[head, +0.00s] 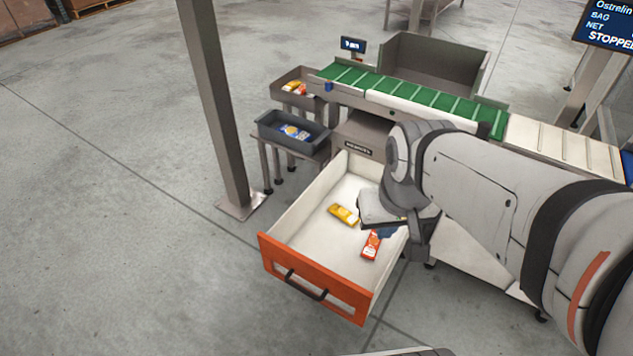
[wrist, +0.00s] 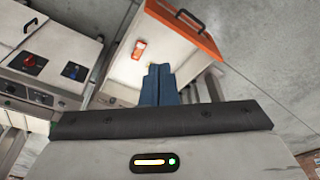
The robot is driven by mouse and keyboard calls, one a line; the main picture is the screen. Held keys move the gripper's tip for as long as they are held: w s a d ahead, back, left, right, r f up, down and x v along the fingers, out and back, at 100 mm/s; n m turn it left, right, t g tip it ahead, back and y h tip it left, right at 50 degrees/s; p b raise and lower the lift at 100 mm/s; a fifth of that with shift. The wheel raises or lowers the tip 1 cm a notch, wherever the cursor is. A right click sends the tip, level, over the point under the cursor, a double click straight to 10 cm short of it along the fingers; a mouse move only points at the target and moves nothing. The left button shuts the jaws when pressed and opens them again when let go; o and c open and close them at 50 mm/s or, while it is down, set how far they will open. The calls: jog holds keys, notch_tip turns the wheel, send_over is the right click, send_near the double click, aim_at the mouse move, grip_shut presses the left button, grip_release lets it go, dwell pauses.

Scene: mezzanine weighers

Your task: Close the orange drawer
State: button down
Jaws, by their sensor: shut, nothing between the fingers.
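The orange drawer (head: 335,296) is pulled well out from under the conveyor in the head view. Its front is orange with a dark bar handle (head: 305,285), and its inside is white. A yellow packet (head: 343,214) and an orange-red packet (head: 371,245) lie in it. In the wrist view the orange front (wrist: 207,42) is at the top right, with the handle (wrist: 190,21) on it. My gripper (head: 386,232) is over the drawer's right side, behind the front panel; its blue fingers (wrist: 160,84) are together and empty. My arm hides the drawer's right rear part.
The green-belted conveyor (head: 400,94) runs behind the drawer. A dark tray (head: 292,134) on a stand and a steel post (head: 218,110) are to the left. A control panel with a red button (wrist: 30,62) shows in the wrist view. Floor before the drawer is clear.

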jog(key=w+a+f+n+h+b, duration=0.1)
jog(key=w+a+f+n+b, duration=0.25)
jog(key=f+n+b, duration=0.7)
jog(key=w+a+f+n+b, duration=0.35)
jog(key=f+n+b, duration=0.4)
jog(key=f, duration=0.55)
jog(key=w+a+f+n+h+b, duration=0.1)
jog(key=w+a+f+n+b, duration=0.25)
jog(key=f+n+b, duration=0.6)
jog(key=w+d+b+x, duration=0.1)
jog(key=b+x, duration=0.3)
jog(key=x, duration=0.8)
jog(key=shift+w+r+n, duration=0.15)
jog(key=shift+w+n, duration=0.1)
jog(key=shift+n, duration=0.2)
